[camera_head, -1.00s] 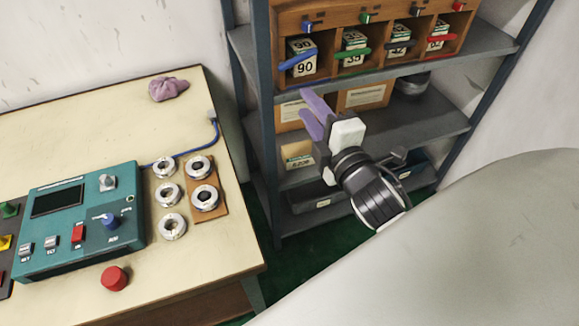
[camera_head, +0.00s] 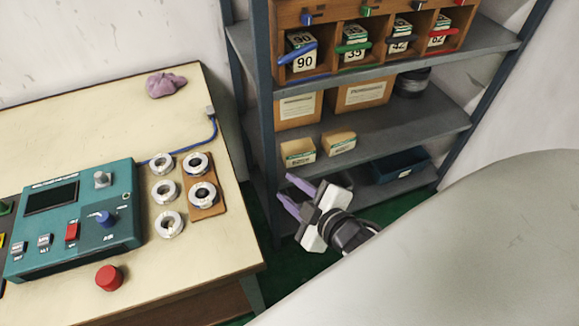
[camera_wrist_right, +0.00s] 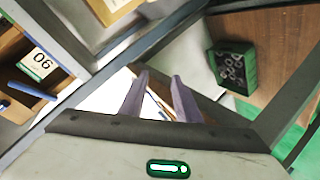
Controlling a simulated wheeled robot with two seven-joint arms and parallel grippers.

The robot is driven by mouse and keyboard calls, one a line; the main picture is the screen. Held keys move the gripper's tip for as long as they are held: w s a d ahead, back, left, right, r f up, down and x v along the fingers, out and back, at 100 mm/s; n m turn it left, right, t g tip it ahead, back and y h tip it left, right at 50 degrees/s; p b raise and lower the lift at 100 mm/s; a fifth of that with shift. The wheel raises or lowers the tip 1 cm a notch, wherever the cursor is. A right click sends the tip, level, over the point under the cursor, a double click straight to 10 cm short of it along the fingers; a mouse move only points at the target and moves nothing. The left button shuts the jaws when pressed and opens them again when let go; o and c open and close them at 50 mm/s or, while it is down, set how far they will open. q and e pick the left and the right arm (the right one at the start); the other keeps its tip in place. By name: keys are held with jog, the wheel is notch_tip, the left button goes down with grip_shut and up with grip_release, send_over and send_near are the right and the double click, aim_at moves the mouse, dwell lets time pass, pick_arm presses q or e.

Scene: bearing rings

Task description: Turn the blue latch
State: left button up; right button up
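The blue latch (camera_head: 298,53) is a slanted blue bar across the front of the leftmost compartment of the wooden cabinet (camera_head: 328,72), before a box (camera_head: 303,63) marked 90. It also shows at the left of the right wrist view (camera_wrist_right: 33,92). My right gripper (camera_head: 284,188) is open and empty, well below the latch, in front of the lower shelves. Its two purple fingers stand apart in the right wrist view (camera_wrist_right: 158,88). My left gripper is not in view.
Green (camera_head: 353,47) and red (camera_head: 443,33) bars cross neighbouring compartments. Metal shelf posts (camera_head: 262,120) flank the shelves. Cardboard boxes (camera_head: 298,110) stand below the cabinet. On the left, a table (camera_head: 95,105) holds a teal control panel (camera_head: 72,260), several bearing rings and a red button (camera_head: 109,277).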

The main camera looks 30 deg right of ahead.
jog(key=s+a+f+m+g+y, duration=0.1)
jog(key=s+a+f+m, duration=0.1)
jog(key=f, duration=0.4)
jog(key=shift+s+a+g, duration=0.3)
jog(key=shift+s+a, duration=0.15)
jog(key=shift+s, duration=0.25)
